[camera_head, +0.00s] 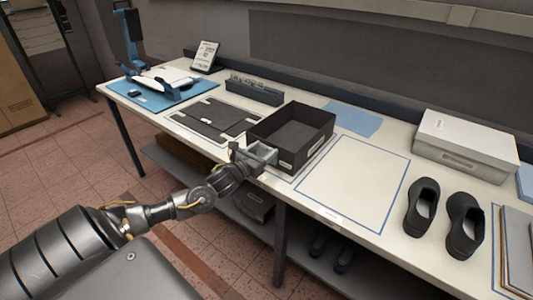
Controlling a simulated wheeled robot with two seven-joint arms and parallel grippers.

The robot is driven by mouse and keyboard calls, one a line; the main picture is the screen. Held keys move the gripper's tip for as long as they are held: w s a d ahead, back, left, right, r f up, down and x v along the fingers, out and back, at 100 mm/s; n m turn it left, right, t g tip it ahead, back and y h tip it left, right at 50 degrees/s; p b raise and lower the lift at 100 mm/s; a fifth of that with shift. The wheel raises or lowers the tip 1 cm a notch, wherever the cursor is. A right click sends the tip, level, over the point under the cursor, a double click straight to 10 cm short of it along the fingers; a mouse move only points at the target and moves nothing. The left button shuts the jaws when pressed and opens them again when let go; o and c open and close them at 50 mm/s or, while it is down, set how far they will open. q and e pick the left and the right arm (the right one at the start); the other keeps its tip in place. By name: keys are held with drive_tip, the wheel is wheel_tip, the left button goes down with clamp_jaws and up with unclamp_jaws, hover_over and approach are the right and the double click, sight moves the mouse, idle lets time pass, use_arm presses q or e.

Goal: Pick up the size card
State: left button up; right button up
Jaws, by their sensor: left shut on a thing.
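My left gripper (263,152) reaches in from the left to the front left corner of an open dark box (313,150). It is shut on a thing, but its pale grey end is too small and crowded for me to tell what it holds. I cannot pick out a size card for certain. A card with dark print (205,56) leans on a stand at the back left of the table, well away from the gripper. My right gripper is not in view.
On the white table (345,190) lie a dark flat panel (213,118), a dark rack (254,91) and a blue mat (160,94). A lidded grey box (467,143) and two black shoes (463,226) stand at right. The blue-outlined area beside the open box is clear.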

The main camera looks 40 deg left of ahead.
use_arm(q)
drive_tip(key=shift+r, duration=0.1)
drive_tip(key=shift+r+b, duration=0.3)
drive_tip(key=shift+r, duration=0.35)
drive_tip(key=s+a+r, duration=0.1)
drive_tip(key=s+r, duration=1)
drive_tip(key=s, duration=0.3)
drive_tip(key=shift+a+r, duration=0.25)
